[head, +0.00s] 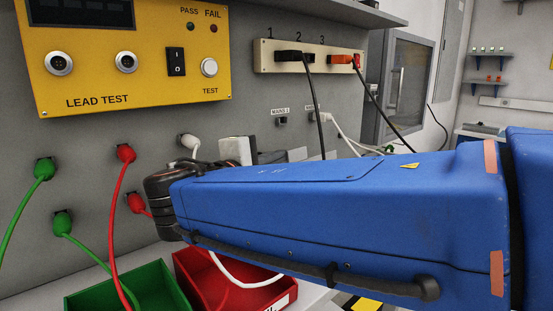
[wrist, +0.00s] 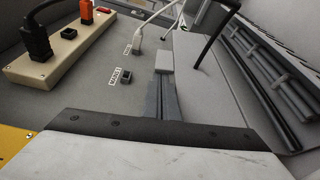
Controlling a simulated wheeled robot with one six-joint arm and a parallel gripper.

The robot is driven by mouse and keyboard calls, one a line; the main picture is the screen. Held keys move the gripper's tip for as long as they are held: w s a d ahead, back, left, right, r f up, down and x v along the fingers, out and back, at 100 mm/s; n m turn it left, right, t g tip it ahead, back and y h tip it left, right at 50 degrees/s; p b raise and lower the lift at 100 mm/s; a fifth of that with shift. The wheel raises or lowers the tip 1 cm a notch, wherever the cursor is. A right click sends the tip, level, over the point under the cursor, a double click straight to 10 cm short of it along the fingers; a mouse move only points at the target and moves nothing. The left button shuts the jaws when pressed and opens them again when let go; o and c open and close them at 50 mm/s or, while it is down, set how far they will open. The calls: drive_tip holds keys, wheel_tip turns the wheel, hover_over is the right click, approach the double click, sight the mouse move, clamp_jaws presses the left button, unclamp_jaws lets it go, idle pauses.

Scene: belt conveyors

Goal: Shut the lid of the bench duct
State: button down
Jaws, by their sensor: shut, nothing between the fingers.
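My gripper (wrist: 165,62) is shut and empty. In the wrist view its narrow grey fingers and pale tips stand out from the dark-edged palm, close to the grey wall panel. In the head view the tips (head: 297,153) show just above my blue arm, pointing right. A long slotted grey piece with dark bars (wrist: 272,75), which looks like the bench duct, runs along the right of the wrist view, apart from the fingers. A plain grey panel (wrist: 222,100) lies between; I cannot tell whether it is the lid. My arm hides this area in the head view.
A socket strip (head: 308,57) with black and orange plugs sits on the wall panel; a black cable (head: 319,105) hangs from it. A white plug (wrist: 137,42) with a cable is near my fingers. Green (head: 130,290) and red (head: 205,280) bins stand below my wrist.

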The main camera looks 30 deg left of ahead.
drive_tip(key=shift+d, duration=0.1)
drive_tip(key=shift+s+d+r+m+t, duration=0.1)
drive_tip(key=shift+s+d+m+t, duration=0.15)
drive_tip(key=shift+d+m, duration=0.45)
drive_tip(key=shift+s+d+r+m+t, duration=0.15)
drive_tip(key=shift+d+m+t, duration=0.1)
drive_tip(key=shift+d+m, duration=0.45)
drive_tip(key=shift+s+d+f, duration=0.2)
drive_tip(key=shift+d+f, duration=0.05)
drive_tip(key=shift+d, duration=0.5)
drive_tip(key=shift+s+d+f, duration=0.2)
drive_tip(key=shift+s+d, duration=0.05)
drive_tip(key=shift+d, duration=0.45)
drive_tip(key=shift+s+d+f, duration=0.2)
drive_tip(key=shift+d+f, duration=0.05)
drive_tip(key=shift+d, duration=0.5)
drive_tip(key=shift+s, duration=0.15)
